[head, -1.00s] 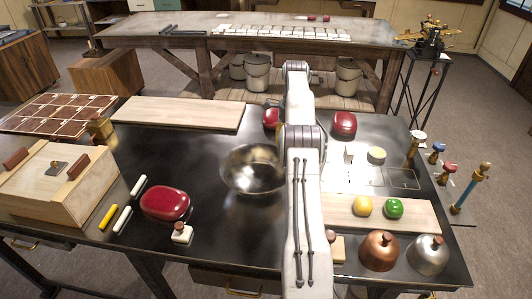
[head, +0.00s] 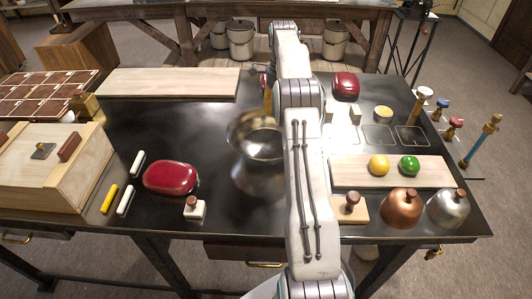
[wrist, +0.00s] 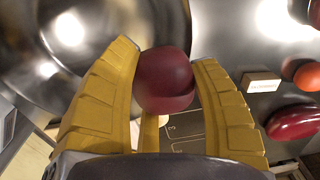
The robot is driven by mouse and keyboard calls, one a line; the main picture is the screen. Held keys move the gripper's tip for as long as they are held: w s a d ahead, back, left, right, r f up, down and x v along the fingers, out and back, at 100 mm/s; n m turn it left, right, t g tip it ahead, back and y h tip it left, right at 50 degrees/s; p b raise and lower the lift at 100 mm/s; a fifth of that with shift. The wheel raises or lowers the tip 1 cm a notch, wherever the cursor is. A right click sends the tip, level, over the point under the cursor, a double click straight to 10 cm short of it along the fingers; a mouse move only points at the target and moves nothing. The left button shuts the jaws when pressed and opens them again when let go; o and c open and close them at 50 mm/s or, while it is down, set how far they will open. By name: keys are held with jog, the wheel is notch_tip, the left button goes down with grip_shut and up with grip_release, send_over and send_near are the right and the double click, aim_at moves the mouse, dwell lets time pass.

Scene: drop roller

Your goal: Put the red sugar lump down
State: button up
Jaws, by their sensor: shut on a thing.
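My gripper (wrist: 166,62) is shut on a dark red rounded lump, the red sugar lump (wrist: 165,82), held between its yellow fingertips in the wrist view. A shiny metal bowl (wrist: 45,60) fills the upper left behind it; I cannot tell how far the lump is from it. In the head view the bowl (head: 255,140) stands mid-bench, left of my arm. There, only a bit of yellow finger (head: 267,103) shows beside the arm, near the bowl's far rim.
Red oval boxes (head: 170,177) (head: 346,86) stand left and far right on the dark bench. A board with yellow and green lumps (head: 394,166), copper (head: 400,208) and steel (head: 447,208) domes stand right. Marked squares (head: 379,135) lie behind them. Bench between the left box and bowl is clear.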

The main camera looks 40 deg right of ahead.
jog(key=b, duration=0.3)
send_over(266, 151)
jog(key=shift+f, duration=2.65)
jog(key=shift+f+p, duration=0.5)
jog(key=shift+f, duration=1.5)
jog(key=shift+f, duration=0.15)
jog(key=o, duration=1.2)
jog(key=shift+o, duration=0.2)
